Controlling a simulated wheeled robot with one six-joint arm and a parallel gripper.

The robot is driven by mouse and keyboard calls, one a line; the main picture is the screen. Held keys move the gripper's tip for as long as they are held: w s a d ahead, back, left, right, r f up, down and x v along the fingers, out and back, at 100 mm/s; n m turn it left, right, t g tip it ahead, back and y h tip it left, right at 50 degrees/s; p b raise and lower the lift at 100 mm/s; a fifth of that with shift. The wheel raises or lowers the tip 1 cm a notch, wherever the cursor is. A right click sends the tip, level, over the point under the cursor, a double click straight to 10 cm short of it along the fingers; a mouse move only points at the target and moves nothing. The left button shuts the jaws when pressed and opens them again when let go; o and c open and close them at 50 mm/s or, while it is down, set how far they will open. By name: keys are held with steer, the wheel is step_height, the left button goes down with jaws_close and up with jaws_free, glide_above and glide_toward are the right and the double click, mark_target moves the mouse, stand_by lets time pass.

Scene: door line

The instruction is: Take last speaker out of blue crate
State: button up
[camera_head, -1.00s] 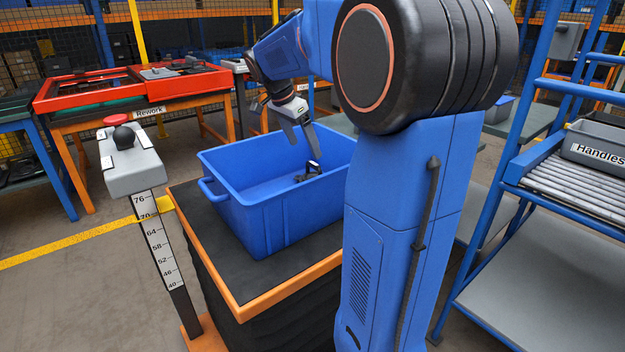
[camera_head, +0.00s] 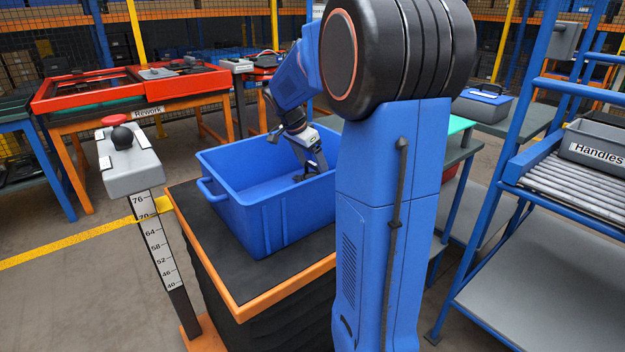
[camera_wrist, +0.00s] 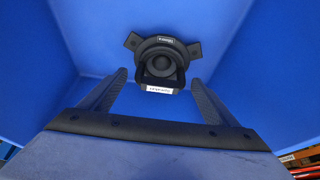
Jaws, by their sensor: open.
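The blue crate (camera_head: 255,215) stands on a dark-topped lift table with an orange edge. The speaker (camera_wrist: 164,60) shows in the wrist view on the crate's blue floor: black, round cone, with mounting tabs and a small white label. It is the only thing I see in the crate. My gripper (camera_head: 316,170) reaches down into the crate in the head view. In the wrist view its two fingers (camera_wrist: 160,88) are spread apart, with the speaker ahead of and partly between the tips. I cannot tell whether they touch it.
A control post with a red-and-black button (camera_head: 122,135) stands left of the lift table (camera_head: 215,270). An orange-legged Rework table (camera_head: 150,112) with red trays is behind. A blue rack with a grey Handles bin (camera_head: 598,152) is at right.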

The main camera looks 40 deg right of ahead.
steer(key=c, duration=1.7)
